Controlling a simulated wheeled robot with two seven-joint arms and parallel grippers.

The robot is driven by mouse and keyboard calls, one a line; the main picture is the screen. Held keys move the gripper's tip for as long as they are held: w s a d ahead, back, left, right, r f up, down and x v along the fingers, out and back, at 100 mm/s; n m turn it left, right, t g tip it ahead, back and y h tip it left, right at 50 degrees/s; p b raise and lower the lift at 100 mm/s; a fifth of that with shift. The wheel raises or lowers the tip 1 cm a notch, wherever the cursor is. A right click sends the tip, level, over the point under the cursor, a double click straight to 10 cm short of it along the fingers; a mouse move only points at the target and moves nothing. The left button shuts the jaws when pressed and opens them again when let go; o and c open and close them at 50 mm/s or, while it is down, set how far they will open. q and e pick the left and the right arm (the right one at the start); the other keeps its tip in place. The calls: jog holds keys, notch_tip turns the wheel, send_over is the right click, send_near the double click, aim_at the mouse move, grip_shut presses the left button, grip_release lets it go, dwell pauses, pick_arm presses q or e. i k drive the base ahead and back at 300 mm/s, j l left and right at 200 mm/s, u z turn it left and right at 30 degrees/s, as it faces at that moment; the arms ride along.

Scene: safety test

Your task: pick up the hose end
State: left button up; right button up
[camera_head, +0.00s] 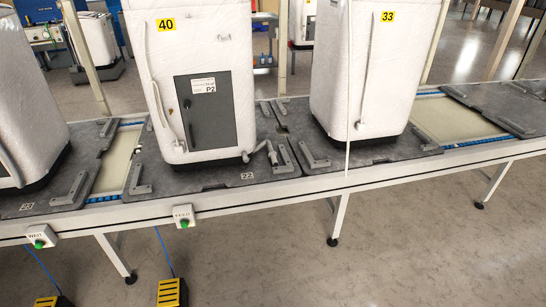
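A white wrapped appliance marked 40 (205,50) stands upright on the conveyor, left of centre. A thin pale hose (150,80) runs down its left front edge, and its lower end (178,146) hangs near the bottom of the front. A small grey fitting (246,156) sits at the lower right corner of this appliance; I cannot tell whether it is a hose end. The appliance marked 33 (360,60) also has a pale hose (368,60) down its front, ending low near its base. Neither of my grippers is in view.
The appliances stand on dark pallets (215,176) with grey corner brackets on a conveyor (260,197). Button boxes (184,215) (41,236) hang on its front rail. Yellow pedals (172,293) stand on the floor. The floor at lower right (430,250) is clear.

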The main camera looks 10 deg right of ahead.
aim_at(272, 155)
jog(key=i+l+u, duration=0.25)
jog(key=i+l, duration=0.6)
